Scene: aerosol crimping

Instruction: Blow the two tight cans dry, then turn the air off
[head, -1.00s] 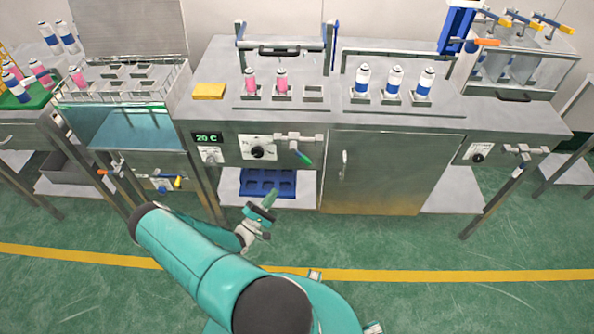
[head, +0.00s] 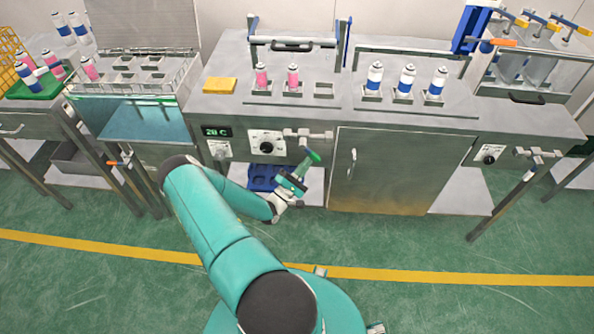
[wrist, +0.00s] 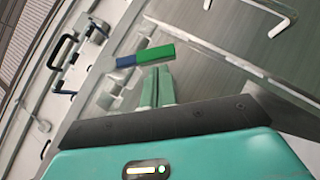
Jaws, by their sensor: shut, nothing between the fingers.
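Two pink cans with white tops, a left one (head: 262,78) and a right one (head: 293,79), stand upright in square holders on the bench under a frame with a dark bar (head: 292,46). Which cans are tight cannot be told. My gripper (head: 300,180) is shut and empty just below the handle. In the wrist view its fingers (wrist: 158,86) point at the handle; contact cannot be told.
A dial (head: 266,147) and a "20 C" display (head: 217,132) are left of the valve. A cabinet door (head: 395,170) is to the right. Three blue-banded cans (head: 406,80) stand in holders behind it. A yellow sponge (head: 220,86) lies on the bench. The floor in front is clear.

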